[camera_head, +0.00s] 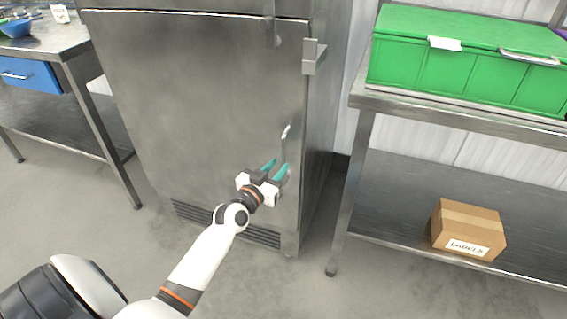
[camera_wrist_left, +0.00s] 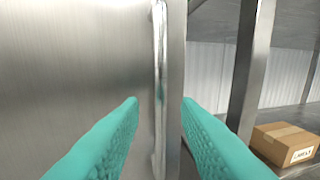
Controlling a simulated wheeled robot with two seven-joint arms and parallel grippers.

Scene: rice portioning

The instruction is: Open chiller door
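The chiller (camera_head: 200,90) is a tall grey steel cabinet in the middle of the head view. Its lower door looks shut. A slim vertical handle (camera_head: 285,146) stands near the door's right edge. My left gripper (camera_head: 275,168) is open, with its two teal fingers pointing at the door just below and left of the handle's top. In the left wrist view the handle (camera_wrist_left: 160,80) runs upright between the two spread fingers (camera_wrist_left: 160,105). I cannot tell whether the fingers touch it. My right gripper is not in view.
A steel shelf (camera_head: 460,121) at right carries a green crate (camera_head: 460,60). A cardboard box (camera_head: 468,229) labelled LABELS sits on its lower level. A steel table (camera_head: 45,40) with a blue drawer (camera_head: 28,75) stands at left. The floor before the chiller is clear.

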